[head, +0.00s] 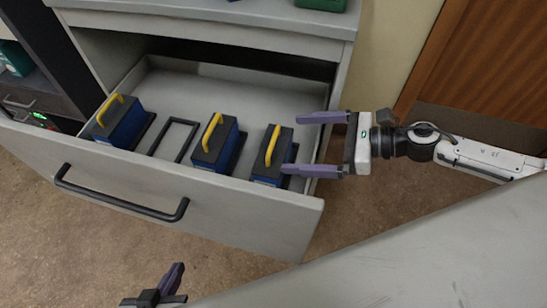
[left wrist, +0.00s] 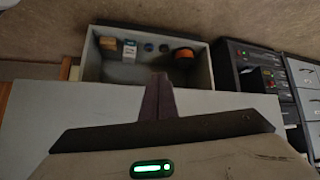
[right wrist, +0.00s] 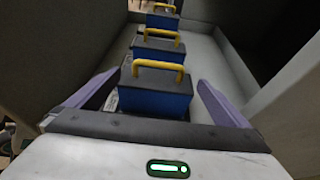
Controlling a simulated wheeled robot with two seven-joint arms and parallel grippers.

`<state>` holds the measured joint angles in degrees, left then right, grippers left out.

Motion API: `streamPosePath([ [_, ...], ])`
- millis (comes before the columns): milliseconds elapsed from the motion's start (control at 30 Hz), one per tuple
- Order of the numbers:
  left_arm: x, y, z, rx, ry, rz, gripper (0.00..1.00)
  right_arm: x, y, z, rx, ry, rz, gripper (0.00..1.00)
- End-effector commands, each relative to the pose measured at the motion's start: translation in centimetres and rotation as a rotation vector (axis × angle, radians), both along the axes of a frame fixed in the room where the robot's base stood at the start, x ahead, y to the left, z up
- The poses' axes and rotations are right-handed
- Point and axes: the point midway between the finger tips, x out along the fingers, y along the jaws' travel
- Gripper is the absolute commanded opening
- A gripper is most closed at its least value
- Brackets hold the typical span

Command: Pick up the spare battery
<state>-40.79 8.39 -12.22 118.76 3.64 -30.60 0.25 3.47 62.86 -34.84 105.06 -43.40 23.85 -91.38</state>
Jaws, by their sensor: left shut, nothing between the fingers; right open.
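Three blue batteries with black tops and yellow handles stand in the open grey drawer (head: 262,262): a left one (head: 120,125), a middle one (head: 214,148) and a right one (head: 269,163). Nothing marks which is the spare. My right gripper (head: 290,144) is open and empty at the drawer's right side, its lower finger by the right battery. In the right wrist view the nearest battery (right wrist: 155,102) shows ahead between the spread fingers, with the others in a row behind. My left gripper (head: 178,266) is shut and empty, low in front of the drawer; its closed fingers show in the left wrist view (left wrist: 157,95).
An empty black frame (head: 175,140) lies between the left and middle batteries. The drawer has a black front handle (head: 120,200). A grey cabinet top (head: 220,12) is above it. The left wrist view shows a grey bin (left wrist: 120,72) with small items and an orange roll.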

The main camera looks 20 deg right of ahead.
Motion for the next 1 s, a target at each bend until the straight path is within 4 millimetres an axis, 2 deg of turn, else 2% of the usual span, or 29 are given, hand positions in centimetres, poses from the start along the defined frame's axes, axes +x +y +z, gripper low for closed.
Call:
streamPosePath([
  [133, -0.1, 0.1, 0.3, 0.004, 0.003, -0.002, 0.00, 1.0, 1.9, -0.1, 0.003, -0.004, 0.002, 1.00],
  [300, -0.2, 0.1, 0.1, 0.009, 0.008, -0.003, 0.00, 1.9, 3.3, -0.9, 0.002, -0.002, 0.000, 1.00],
  [600, -0.2, 0.2, -0.1, 0.010, 0.011, -0.002, 0.00, 2.0, 3.5, -1.2, 0.001, 0.000, -0.001, 0.98],
  [1000, 0.0, 0.2, 0.1, 0.009, 0.006, -0.002, 0.00, 2.0, 3.5, -1.2, 0.001, 0.000, -0.001, 0.31],
])
